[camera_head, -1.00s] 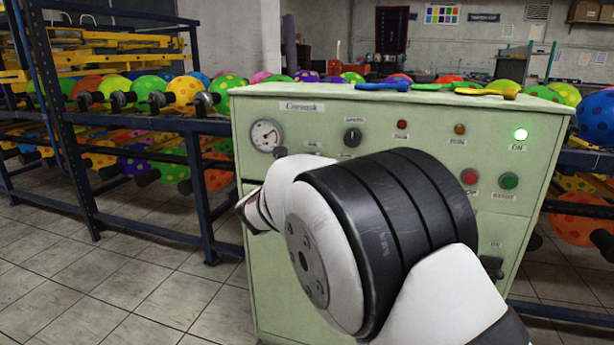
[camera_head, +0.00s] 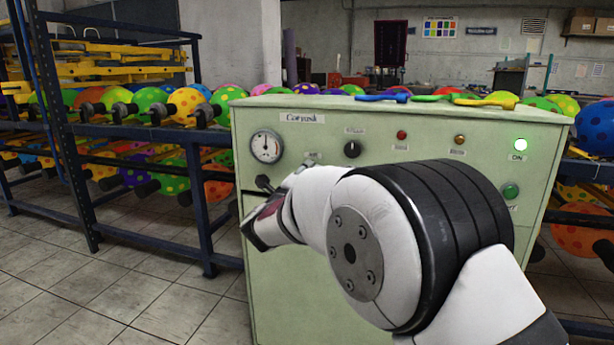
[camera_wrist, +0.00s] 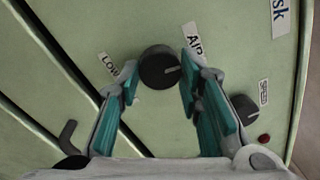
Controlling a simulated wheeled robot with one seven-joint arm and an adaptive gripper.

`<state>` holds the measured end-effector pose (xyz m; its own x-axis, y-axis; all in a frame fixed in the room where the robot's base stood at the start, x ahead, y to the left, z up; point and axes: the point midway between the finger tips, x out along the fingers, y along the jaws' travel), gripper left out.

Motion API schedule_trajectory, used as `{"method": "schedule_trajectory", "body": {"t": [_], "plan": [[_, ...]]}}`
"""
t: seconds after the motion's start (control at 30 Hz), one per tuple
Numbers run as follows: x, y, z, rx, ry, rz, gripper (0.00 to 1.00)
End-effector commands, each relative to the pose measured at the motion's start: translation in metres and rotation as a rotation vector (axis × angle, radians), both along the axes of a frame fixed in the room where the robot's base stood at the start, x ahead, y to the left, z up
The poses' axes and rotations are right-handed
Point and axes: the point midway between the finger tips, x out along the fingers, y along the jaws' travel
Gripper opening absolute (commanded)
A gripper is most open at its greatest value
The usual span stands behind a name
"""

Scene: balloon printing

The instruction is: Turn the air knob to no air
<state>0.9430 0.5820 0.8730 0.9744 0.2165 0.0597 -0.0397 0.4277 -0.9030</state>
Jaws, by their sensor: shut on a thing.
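In the wrist view, the black round air knob (camera_wrist: 159,66) sits on the pale green panel beside a label reading AIR (camera_wrist: 194,43). A LOW label (camera_wrist: 108,64) is on its other side. A pale mark on the knob points to the right. My gripper (camera_wrist: 160,79) has its teal-padded fingers on either side of the knob, closed on it. In the head view my white and black arm reaches across the cabinet front (camera_head: 300,290) and hides the air knob and most of the gripper.
Balloon tools (camera_head: 485,102) lie on top. A blue rack with colourful balloons (camera_head: 187,101) stands at left. The tiled floor (camera_head: 115,285) there is clear.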

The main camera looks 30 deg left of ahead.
Motion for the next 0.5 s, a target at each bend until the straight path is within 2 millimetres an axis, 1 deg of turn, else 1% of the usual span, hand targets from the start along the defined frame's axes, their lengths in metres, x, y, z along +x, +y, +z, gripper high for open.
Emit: {"method": "schedule_trajectory", "body": {"t": [0.5], "plan": [[0.0001, -0.0014, -0.0001, -0.480, -0.112, 0.000, 0.05]]}}
